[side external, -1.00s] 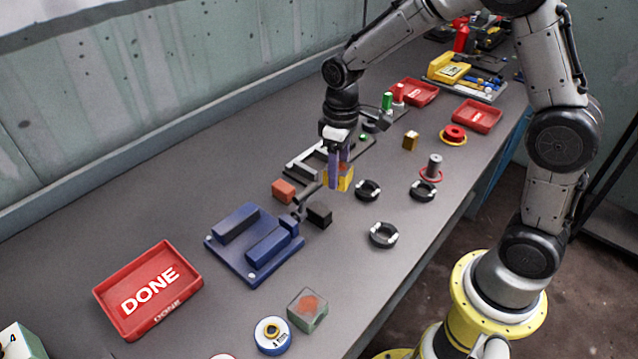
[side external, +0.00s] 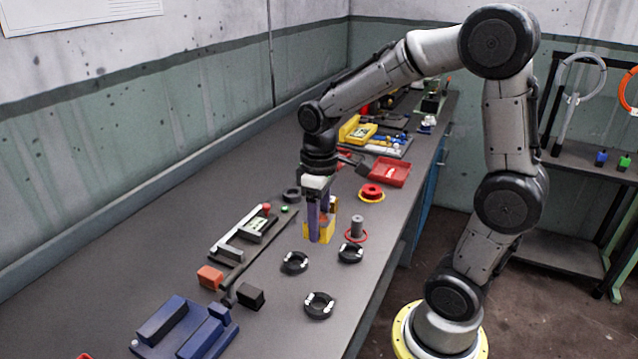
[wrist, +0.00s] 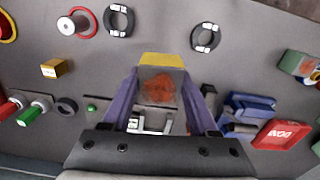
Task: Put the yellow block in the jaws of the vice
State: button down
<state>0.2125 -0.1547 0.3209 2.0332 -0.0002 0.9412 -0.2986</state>
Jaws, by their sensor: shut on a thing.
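The yellow block (wrist: 162,60) has a yellow edge and a grey face with an orange-red patch. It sits between the two purple fingers of my gripper (wrist: 161,78) in the wrist view. In the side view my gripper (side external: 320,230) is shut on the yellow block (side external: 330,226), beyond the black rings; its height over the bench is hard to tell. The blue vice (side external: 168,322) is at the lower left, partly cut off, well apart from the gripper. It also shows in the wrist view (wrist: 250,103), right of the fingers. Its jaws look empty.
Black rings (side external: 319,306) lie on the bench in front of the gripper. An orange block (side external: 210,277) and a black cube (side external: 250,296) lie near the vice. A grey peg with a red ring (side external: 357,229) stands to the right. A red DONE tray (wrist: 280,134) is beyond the vice.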

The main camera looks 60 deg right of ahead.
aim_at(332, 215)
jog(key=shift+s+d+r+m, duration=0.4)
jog(key=shift+s+d+r, duration=0.4)
jog(key=shift+s, duration=0.15)
jog(key=shift+w+d+r, duration=0.1)
jog(key=shift+d, duration=0.1)
jog(key=w+d+f, duration=0.1)
jog(key=w+f, duration=0.1)
jog(key=w, duration=0.2)
jog(key=w+d+f, duration=0.1)
jog(key=w+f, duration=0.2)
jog(key=w, duration=0.1)
jog(key=w+d+f, duration=0.1)
jog(key=w+f, duration=0.2)
jog(key=w, duration=0.1)
jog(key=shift+d+f, duration=0.2)
jog(key=shift+d, duration=0.15)
jog(key=shift+w+d+f, duration=0.15)
jog(key=shift+w+f, duration=0.35)
jog(key=shift+f, duration=0.15)
jog(key=shift+w+f, duration=0.1)
jog(key=shift+f, duration=1.5)
jog(key=shift+f, duration=0.15)
jog(key=shift+c, duration=0.8)
grip_release()
